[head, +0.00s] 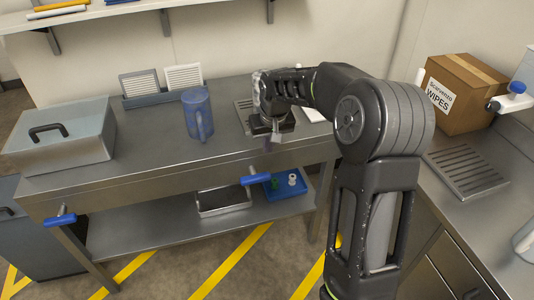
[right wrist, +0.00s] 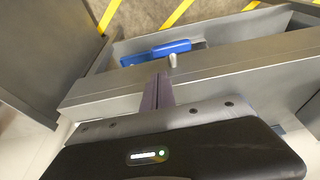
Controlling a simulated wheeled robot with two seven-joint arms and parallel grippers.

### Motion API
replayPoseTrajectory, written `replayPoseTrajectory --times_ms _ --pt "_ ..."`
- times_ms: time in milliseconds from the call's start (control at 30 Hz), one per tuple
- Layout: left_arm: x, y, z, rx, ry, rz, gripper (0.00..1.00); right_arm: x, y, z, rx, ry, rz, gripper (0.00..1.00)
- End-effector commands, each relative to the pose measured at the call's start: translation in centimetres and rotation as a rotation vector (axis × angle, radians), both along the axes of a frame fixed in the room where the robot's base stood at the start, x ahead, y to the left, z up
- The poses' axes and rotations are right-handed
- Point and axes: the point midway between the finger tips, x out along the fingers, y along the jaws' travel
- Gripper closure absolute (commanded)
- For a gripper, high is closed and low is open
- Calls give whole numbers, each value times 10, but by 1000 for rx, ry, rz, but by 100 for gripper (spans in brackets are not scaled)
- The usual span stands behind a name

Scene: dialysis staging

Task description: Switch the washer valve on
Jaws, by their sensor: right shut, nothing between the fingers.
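Several blue-handled valves are in view, and I cannot tell from a label which is the washer valve. One blue lever (head: 255,180) lies crosswise on the front edge of the steel bench, just below my right gripper (head: 277,140). My right gripper (right wrist: 160,82) is shut and empty, pointing at the bench's front edge; contact with the lever cannot be made out. My left gripper is out of view.
Another blue lever (head: 60,218) is on the bench front at left. A blue-topped tap (head: 517,88) is at far right. The bench (head: 150,155) carries a steel box (head: 58,140) and a blue jug (head: 197,113). A wipes carton (head: 465,92) stands on the right counter.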

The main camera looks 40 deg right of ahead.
Motion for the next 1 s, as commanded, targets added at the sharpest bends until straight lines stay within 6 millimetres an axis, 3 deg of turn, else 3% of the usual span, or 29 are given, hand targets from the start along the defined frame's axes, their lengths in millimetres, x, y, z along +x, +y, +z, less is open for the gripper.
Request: replayPoseTrajectory --times_ms 600,800,1000 --pt "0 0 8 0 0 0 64 24 -8 -105 0 3 1 100" --pt "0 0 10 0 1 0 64 24 -8 -124 0 1 0 100" --pt "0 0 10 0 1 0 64 24 -8 -128 0 0 0 100"
